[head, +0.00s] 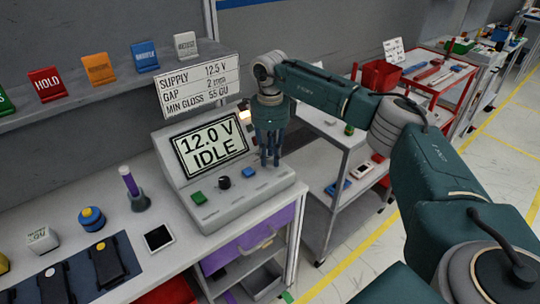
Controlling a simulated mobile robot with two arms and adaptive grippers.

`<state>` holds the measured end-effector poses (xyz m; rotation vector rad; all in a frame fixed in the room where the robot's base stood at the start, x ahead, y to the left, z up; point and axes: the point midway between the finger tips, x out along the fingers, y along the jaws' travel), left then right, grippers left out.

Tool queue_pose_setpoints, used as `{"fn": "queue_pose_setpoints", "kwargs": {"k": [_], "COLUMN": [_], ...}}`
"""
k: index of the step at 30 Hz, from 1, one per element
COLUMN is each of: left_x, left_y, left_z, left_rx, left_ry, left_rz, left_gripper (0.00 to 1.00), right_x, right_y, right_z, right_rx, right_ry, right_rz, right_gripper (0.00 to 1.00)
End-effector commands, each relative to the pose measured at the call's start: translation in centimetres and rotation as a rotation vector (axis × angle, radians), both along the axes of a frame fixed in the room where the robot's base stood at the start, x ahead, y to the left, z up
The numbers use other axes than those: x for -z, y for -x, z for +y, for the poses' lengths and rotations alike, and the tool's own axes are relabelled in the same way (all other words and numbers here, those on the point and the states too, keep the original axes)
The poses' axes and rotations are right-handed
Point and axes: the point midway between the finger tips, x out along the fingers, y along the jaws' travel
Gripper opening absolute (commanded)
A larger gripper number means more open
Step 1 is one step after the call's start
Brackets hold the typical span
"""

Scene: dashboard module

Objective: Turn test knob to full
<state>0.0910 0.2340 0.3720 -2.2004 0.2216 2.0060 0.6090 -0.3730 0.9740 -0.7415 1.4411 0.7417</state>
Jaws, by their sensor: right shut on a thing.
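The grey test console (235,204) stands on the bench with a tilted display (210,146) reading "12.0 V IDLE". On its front panel are a green button (198,197), a black knob (224,182) and a blue button (249,172). My right gripper (270,162) points down at the panel's right end, beside the blue button. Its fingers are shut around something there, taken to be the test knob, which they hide. The knob's setting cannot be seen. My left gripper is not in view.
A sign (197,84) reads "SUPPLY 12.5 V". A shelf with coloured cards runs behind. A red cart (440,75) stands at the back right.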

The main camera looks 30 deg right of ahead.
Motion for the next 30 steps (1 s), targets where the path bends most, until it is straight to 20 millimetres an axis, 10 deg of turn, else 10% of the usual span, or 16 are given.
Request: {"fn": "queue_pose_setpoints", "kwargs": {"k": [30], "left_x": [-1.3], "left_y": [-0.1], "left_z": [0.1], "left_rx": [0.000], "left_ry": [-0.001], "left_rz": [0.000], "left_gripper": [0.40], "right_x": [-0.2], "right_y": [-0.4], "right_z": [0.2], "right_rx": [0.642], "right_ry": [-0.001], "right_rz": [-0.002], "right_gripper": [0.00]}}
